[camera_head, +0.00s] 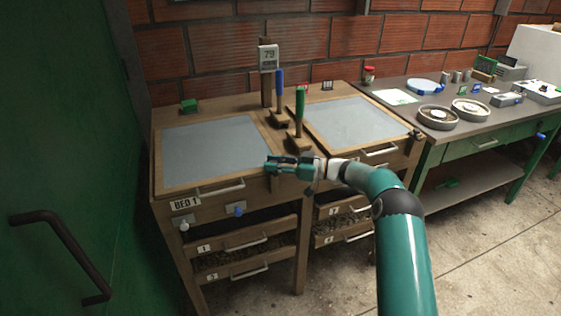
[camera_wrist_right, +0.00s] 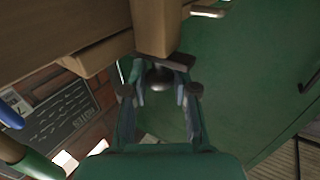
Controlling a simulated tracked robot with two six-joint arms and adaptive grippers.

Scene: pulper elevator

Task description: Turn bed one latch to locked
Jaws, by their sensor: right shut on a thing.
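Bed one, with the "BED 1" label (camera_head: 185,204), is the left wooden bed (camera_head: 163,192) with a grey top panel. My right gripper (camera_head: 274,164) is at its front right corner and covers the latch there in the head view. In the right wrist view, the dark latch (camera_wrist_right: 158,79) with a rounded end lies between the fingers of my right gripper (camera_wrist_right: 158,92), beside a wooden block. The fingers are shut on it. Whether the latch stands locked cannot be told. My left gripper is not in view.
A blue-handled lever (camera_head: 280,92) and a green-handled lever (camera_head: 299,112) stand between the beds. The second bed (camera_head: 350,120) is on the right, beside a green workbench (camera_head: 480,145) with trays. A green door (camera_head: 60,150) is at the left. The floor at right is clear.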

